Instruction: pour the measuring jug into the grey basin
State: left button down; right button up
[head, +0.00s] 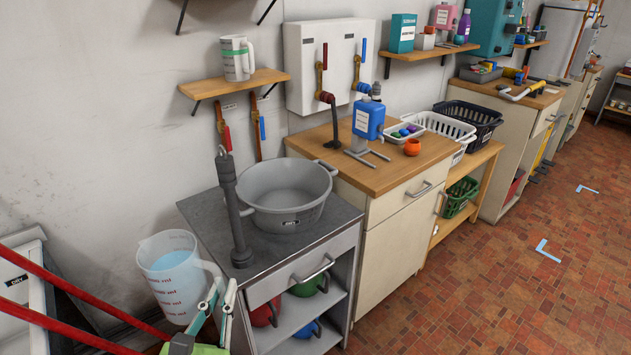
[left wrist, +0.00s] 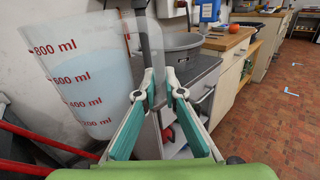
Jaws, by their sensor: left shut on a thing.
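The measuring jug (head: 172,280) is clear with red marks and holds pale blue liquid. It looks about upright, in front of and to the left of the counter, lower than the basin. In the left wrist view the jug (left wrist: 85,80) fills the left side. My left gripper (head: 216,292) is shut on the jug's handle, on the jug's right side; its fingers also show in the left wrist view (left wrist: 162,84). The grey basin (head: 287,219) stands on the dark counter top, up and to the right of the jug. My right gripper is not in view.
A dark grey upright post (head: 234,215) stands on the counter (head: 205,210) between jug and basin. A wooden shelf (head: 262,79) with a white jug (head: 237,58) hangs above. A wooden worktop (head: 385,175) with a blue dispenser (head: 368,119) adjoins on the right.

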aim_at(281, 195)
jog(key=z, duration=1.15)
jog(key=j+z, duration=0.1)
jog(key=j, duration=0.3)
jog(key=k+j, duration=0.1)
jog(key=j, duration=0.3)
jog(key=k+j+z, duration=0.15)
jog(key=j, duration=0.25)
jog(key=i, duration=0.05)
